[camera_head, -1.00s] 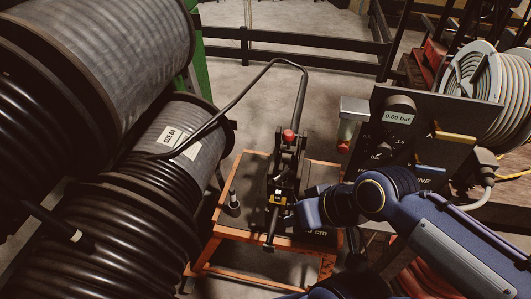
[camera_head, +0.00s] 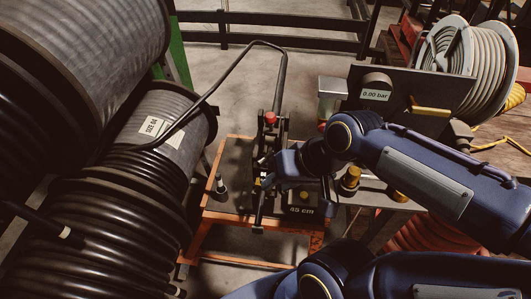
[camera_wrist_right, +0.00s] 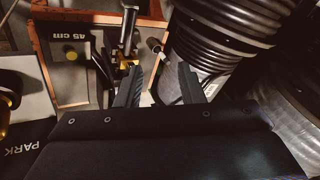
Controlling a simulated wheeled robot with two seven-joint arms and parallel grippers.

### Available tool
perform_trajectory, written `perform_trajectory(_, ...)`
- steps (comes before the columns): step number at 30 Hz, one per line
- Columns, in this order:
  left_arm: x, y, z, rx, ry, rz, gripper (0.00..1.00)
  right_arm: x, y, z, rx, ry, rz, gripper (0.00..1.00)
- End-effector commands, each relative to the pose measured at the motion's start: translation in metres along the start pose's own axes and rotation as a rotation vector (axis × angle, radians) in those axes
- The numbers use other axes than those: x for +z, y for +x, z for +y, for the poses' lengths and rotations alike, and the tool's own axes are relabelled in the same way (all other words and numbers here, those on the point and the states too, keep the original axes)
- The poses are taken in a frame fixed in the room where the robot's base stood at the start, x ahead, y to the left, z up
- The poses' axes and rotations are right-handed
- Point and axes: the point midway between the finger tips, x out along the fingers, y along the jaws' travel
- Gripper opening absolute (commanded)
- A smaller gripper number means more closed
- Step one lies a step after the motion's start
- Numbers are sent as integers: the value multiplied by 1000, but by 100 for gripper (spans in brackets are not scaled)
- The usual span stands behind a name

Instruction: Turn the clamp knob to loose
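A dark clamp device (camera_head: 266,146) with a red knob (camera_head: 270,118) on top stands on an orange-framed table (camera_head: 234,150). I cannot tell for sure whether the red knob is the clamp knob. A black hose loops up from the drum beside it and down to the device. No contact can be made out. My left gripper is not in view.
Hose drums (camera_head: 165,120) crowd the left. A small dark fitting (camera_head: 217,187) stands on the table's left side. A block marked 45 cm (camera_head: 303,198) is at right. A panel reading 0.00 bar (camera_head: 375,95) and a hose reel (camera_head: 470,65) stand behind my arm.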

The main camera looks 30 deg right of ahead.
Motion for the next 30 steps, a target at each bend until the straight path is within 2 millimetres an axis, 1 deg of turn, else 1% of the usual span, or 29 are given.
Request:
perform_trajectory(1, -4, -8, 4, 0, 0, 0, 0, -19, -3, -2, 28, 88, -40, 35)
perform_trajectory(2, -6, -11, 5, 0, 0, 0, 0, -30, -1, -1, 49, 154, -59, 35)
perform_trajectory(3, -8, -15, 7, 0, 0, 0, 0, -46, 2, 0, 83, 243, -80, 35)
perform_trajectory(6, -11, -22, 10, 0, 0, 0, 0, -80, 15, 7, 179, 450, -112, 35)
perform_trajectory(8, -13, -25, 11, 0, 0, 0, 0, -96, 24, 11, 236, 552, -118, 35)
perform_trajectory(12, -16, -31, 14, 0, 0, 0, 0, -129, 50, 22, 376, 762, -104, 35)
perform_trajectory(15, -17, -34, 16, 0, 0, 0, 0, -146, 68, 30, 466, 883, -73, 35)
perform_trajectory(18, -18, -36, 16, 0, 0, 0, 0, -156, 80, 36, 522, 958, -43, 35)
perform_trajectory(21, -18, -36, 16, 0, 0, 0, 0, -160, 88, 40, 547, 992, -28, 35)
perform_trajectory(26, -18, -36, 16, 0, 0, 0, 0, -155, 103, 48, 554, 1000, -27, 35)
perform_trajectory(30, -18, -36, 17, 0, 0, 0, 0, -149, 123, 58, 553, 1000, -28, 35)
